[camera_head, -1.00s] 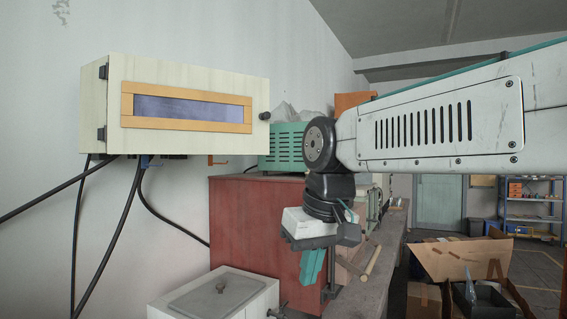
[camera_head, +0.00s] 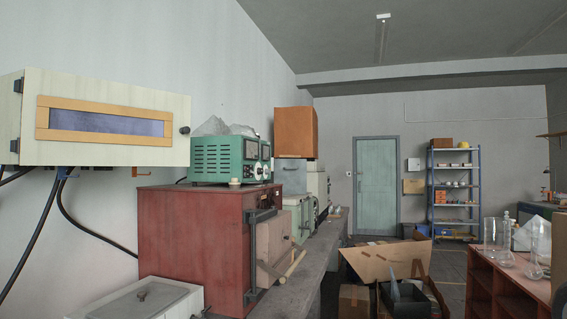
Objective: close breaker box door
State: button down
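The breaker box (camera_head: 60,158) is a cream-coloured box on the wall at the left edge of the head view. Its front door (camera_head: 172,118) has a yellow-framed dark window (camera_head: 100,123), black hinges at the left and a small black knob (camera_head: 184,130) at the right. The door looks flush with the box, with no gap that I can see. The left end of the box is cut by the picture edge. My gripper and arm are out of view.
Below stand a white lidded box (camera_head: 150,298) and a red cabinet (camera_head: 190,225) bearing a green instrument (camera_head: 225,160). The concrete bench (camera_head: 310,275) runs back along the wall. Cardboard boxes (camera_head: 385,262) and a red shelf unit (camera_head: 510,295) stand right. Black cables hang under the breaker box.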

aim_at(43, 90)
jog(key=u, duration=0.2)
jog(key=k, duration=0.2)
jog(key=z, duration=0.5)
jog(key=i, duration=1.05)
jog(key=u, duration=1.4)
jog(key=i, duration=0.65)
jog(key=u, duration=0.7)
